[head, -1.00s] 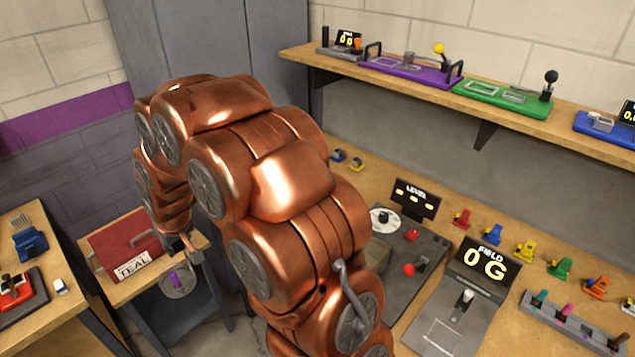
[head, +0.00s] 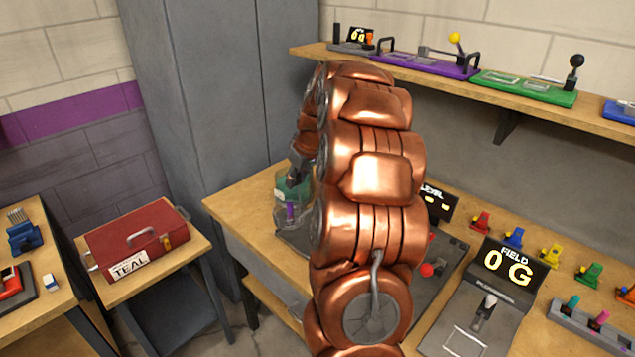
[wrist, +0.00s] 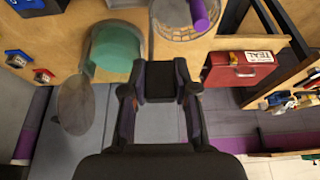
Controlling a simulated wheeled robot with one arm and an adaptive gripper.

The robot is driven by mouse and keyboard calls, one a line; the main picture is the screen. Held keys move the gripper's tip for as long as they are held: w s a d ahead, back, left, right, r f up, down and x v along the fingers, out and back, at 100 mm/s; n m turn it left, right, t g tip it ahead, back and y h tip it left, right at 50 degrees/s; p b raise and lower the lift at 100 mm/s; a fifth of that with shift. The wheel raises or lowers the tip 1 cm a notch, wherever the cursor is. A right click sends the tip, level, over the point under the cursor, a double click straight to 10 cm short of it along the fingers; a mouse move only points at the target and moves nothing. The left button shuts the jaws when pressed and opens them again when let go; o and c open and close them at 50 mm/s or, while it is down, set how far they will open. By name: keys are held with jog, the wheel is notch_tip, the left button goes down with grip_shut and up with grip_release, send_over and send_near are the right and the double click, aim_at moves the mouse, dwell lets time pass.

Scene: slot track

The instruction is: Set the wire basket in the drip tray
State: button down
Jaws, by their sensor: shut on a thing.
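The basket is near the left end of the long bench, in front of a teal-filled vessel (head: 300,187). I cannot make out the drip tray for certain; my arm covers part of the bench.
The teal vessel (wrist: 115,50) has a grey round plate (wrist: 75,105) beside it. A red TEAL-labelled toolbox (head: 140,240) stands on a low table at left. A dark panel (head: 440,270) and the FIELD unit (head: 490,290) occupy the bench right of my arm. A shelf (head: 440,75) hangs above.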

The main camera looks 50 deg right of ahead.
jog(key=s+d, duration=0.3)
jog(key=d, duration=0.2)
notch_tip(320, 180, down, 6)
jog(key=b, duration=0.2)
jog(key=shift+f, duration=0.15)
dwell(0.5)
jog(key=shift+s+f+b, duration=0.15)
jog(key=shift+b, duration=0.3)
dwell(0.5)
jog(key=c, duration=0.8)
grip_release()
jog(key=v, duration=1.2)
